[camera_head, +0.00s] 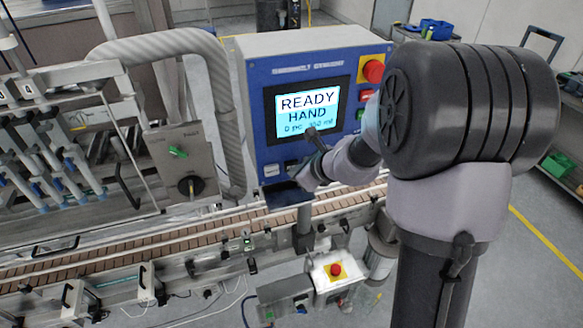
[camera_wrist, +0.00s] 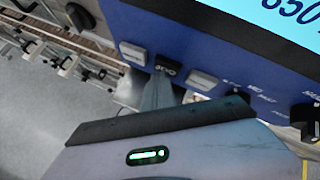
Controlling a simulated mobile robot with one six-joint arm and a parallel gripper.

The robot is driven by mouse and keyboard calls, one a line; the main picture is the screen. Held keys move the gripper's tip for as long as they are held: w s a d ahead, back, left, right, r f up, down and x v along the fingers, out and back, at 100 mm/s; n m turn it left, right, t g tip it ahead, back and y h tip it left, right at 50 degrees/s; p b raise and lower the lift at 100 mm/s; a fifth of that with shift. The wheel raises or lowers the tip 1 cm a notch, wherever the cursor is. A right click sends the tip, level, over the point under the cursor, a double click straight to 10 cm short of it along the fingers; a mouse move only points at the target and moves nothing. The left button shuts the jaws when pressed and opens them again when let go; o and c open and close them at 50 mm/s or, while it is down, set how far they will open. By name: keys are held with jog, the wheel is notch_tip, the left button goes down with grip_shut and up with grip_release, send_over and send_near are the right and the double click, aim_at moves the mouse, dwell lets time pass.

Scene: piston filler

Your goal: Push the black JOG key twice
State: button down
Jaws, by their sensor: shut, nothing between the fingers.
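The black JOG key (camera_wrist: 167,65) sits between two pale keys on the lower part of the blue control panel in the wrist view. Its white lettering is partly visible. My gripper (camera_wrist: 161,77) is shut and empty, with its grey fingertips just at the lower edge of the black key. I cannot tell whether they touch it or stop just short. In the head view my gripper and wrist (camera_head: 292,182) are in front of the panel's lower edge and hide much of the key row. The panel screen (camera_head: 307,109) reads READY HAND, with a smaller line below.
Pale keys flank the black key on the left (camera_wrist: 133,52) and right (camera_wrist: 202,80). A black selector knob (camera_wrist: 305,116) is further right. A red emergency button (camera_head: 373,71) is at the panel's upper right. A conveyor (camera_head: 160,246) runs below the panel.

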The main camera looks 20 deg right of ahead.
jog(key=shift+s, duration=0.6)
jog(key=shift+s+f+b, duration=0.1)
jog(key=shift+b, duration=0.2)
jog(key=shift+s+d+b, duration=0.1)
jog(key=shift+s+b, duration=0.7)
jog(key=shift+s, duration=1.65)
